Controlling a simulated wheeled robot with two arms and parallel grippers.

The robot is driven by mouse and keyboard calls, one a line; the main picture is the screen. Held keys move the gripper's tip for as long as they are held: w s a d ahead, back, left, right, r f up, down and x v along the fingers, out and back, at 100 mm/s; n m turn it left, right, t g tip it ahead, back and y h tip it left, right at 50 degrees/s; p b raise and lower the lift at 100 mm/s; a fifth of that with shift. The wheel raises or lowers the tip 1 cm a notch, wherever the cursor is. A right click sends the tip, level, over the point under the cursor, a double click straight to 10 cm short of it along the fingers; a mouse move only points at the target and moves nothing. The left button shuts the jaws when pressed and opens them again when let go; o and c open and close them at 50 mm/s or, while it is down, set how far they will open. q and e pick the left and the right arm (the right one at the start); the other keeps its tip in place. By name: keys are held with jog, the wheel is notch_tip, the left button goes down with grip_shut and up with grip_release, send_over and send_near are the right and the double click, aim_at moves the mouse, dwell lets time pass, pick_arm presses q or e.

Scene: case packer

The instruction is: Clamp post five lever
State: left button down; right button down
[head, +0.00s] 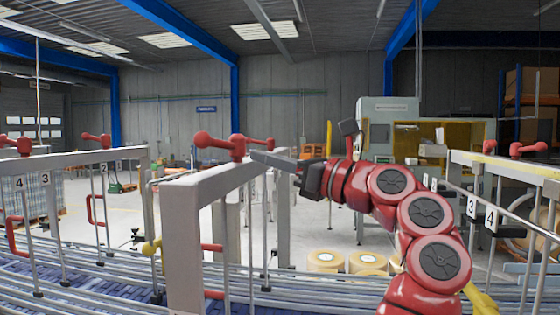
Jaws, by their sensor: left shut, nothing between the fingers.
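A red clamp lever (236,146) with round knobs sits on top of the near grey post frame (184,235) in the middle left. No number shows on this post, so I cannot tell from a label that it is post five. My left gripper (260,157) is shut and empty. Its grey fingers point left, and their tips appear close beside the lever's right end; I cannot tell if they touch. My red arm reaches up from the lower right. My right gripper is not in view.
Posts labelled 4 (18,183) and 3 (45,178) stand at left with more red levers (96,140). Another numbered frame (510,170) stands at right. Metal conveyor rails (90,285) run along the front. Tape rolls (326,260) lie behind the rails.

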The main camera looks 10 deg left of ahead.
aim_at(220, 144)
pick_arm(q)
jog(key=p+x, duration=0.2)
jog(key=x, duration=0.1)
jog(key=p+x, duration=0.1)
jog(key=x, duration=0.3)
jog(key=shift+s+r+p, duration=0.1)
jog(key=shift+r+p, duration=0.15)
jog(key=shift+p, duration=0.15)
jog(key=shift+a, duration=0.2)
jog(key=shift+w+a+p, duration=0.2)
jog(key=shift+a+p, duration=0.05)
jog(key=shift+p, duration=0.1)
jog(key=shift+w+a+f, duration=0.15)
jog(key=shift+a, duration=0.05)
